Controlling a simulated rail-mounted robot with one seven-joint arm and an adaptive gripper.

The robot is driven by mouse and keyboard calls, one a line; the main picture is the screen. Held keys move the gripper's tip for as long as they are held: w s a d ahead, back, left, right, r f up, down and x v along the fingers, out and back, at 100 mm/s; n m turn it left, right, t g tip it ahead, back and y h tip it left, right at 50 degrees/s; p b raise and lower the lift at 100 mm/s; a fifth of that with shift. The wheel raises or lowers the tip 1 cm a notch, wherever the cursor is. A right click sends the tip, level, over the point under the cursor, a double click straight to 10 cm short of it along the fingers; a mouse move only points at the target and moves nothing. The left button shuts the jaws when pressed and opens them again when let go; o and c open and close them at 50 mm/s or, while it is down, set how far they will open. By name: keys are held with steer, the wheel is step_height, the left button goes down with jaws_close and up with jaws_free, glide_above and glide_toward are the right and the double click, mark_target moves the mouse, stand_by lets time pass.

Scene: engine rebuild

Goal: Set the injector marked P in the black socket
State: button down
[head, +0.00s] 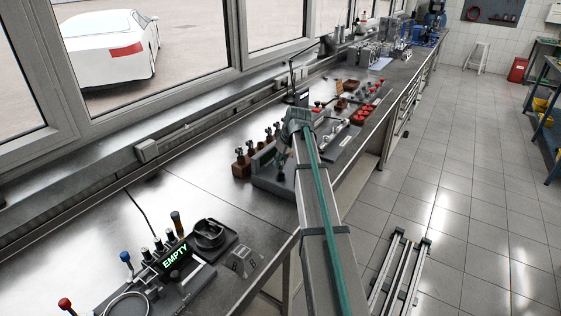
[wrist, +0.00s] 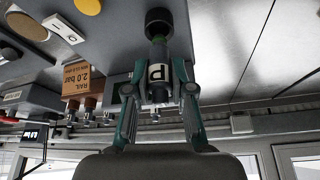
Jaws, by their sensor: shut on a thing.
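In the wrist view, my gripper (wrist: 160,95) is shut on the injector marked P (wrist: 158,73). The injector has a dark body, a white label with the letter and small metal ends between the fingers. A wide black cylinder (wrist: 159,20) is in line with its far end. I cannot tell whether this is the injector's own end or the black socket, nor whether the injector is seated. In the head view, my gripper (head: 298,116) is over the bench's middle; my arm hides what it holds.
In the wrist view, a brown block marked RAIL 2.0 bar (wrist: 80,77) stands close to the left finger, and a grey panel (wrist: 88,36) lies beyond. In the head view, several injectors stand in a wooden rack (head: 240,169). The bench (head: 190,192) nearer me has bare room.

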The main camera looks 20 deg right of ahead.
steer(key=shift+f+b, duration=0.5)
steer(key=shift+f, duration=0.95)
stand_by(1.4)
steer(key=c, duration=0.9)
jaws_free()
steer(key=shift+r, duration=0.1)
steer(key=shift+r+p, duration=1.95)
steer(key=shift+r, duration=1.75)
